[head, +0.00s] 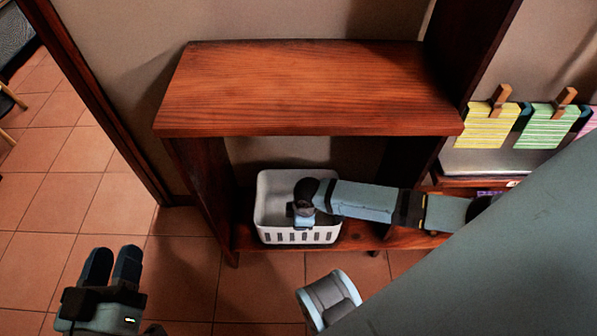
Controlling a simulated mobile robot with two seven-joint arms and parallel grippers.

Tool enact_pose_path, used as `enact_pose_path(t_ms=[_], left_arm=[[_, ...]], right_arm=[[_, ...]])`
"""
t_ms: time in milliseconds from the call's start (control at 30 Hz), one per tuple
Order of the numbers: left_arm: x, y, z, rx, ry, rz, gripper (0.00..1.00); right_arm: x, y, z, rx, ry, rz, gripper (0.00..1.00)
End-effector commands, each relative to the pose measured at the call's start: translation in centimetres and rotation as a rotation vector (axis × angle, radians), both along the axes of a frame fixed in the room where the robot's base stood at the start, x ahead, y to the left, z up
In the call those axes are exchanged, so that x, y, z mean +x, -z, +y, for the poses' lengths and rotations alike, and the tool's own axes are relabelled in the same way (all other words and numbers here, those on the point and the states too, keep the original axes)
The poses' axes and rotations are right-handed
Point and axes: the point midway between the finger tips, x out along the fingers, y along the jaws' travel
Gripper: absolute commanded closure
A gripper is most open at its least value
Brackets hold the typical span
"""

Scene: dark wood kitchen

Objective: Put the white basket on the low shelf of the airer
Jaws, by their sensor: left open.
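The white basket (265,205) has slotted sides and is upright inside the left bay of the reddish-brown wooden unit. It is at the low shelf (358,238), under the top board; I cannot tell whether its base rests fully on the shelf. My right arm reaches in from the right, and its gripper (303,219) points down at the basket's front rim. The fingers are mostly hidden, so I cannot tell whether they grip the rim. My left gripper (112,266) is open and empty over the floor at lower left, away from the basket.
The wide top board (310,88) of the unit is bare and overhangs the low shelf. A dark wooden post (95,90) stands at left. Tiled floor (190,270) in front is clear.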

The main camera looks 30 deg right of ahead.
Motion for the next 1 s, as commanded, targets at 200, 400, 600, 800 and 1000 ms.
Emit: enact_pose_path(t_ms=[200, 400, 600, 800, 1000], left_arm=[[-0.1, -2.8, 0.2, -0.035, -0.023, -0.070, 0.57], [-0.1, -3.4, 0.3, -0.046, -0.031, -0.096, 0.57], [-0.1, -3.3, 0.3, -0.047, -0.031, -0.098, 0.57], [-0.1, -3.3, 0.3, -0.046, -0.030, -0.097, 0.57], [-0.1, -3.4, 0.3, -0.046, -0.030, -0.098, 0.57]], right_arm=[[-0.4, -4.0, -0.4, -0.001, -0.001, 0.000, 0.70], [-0.5, -5.1, -0.4, 0.000, 0.000, 0.001, 0.70], [-0.5, -5.1, -0.4, 0.000, 0.000, 0.001, 0.70], [-0.5, -5.1, -0.4, 0.000, -0.001, 0.001, 0.70], [-0.5, -5.1, -0.4, 0.000, -0.001, 0.001, 0.70]])
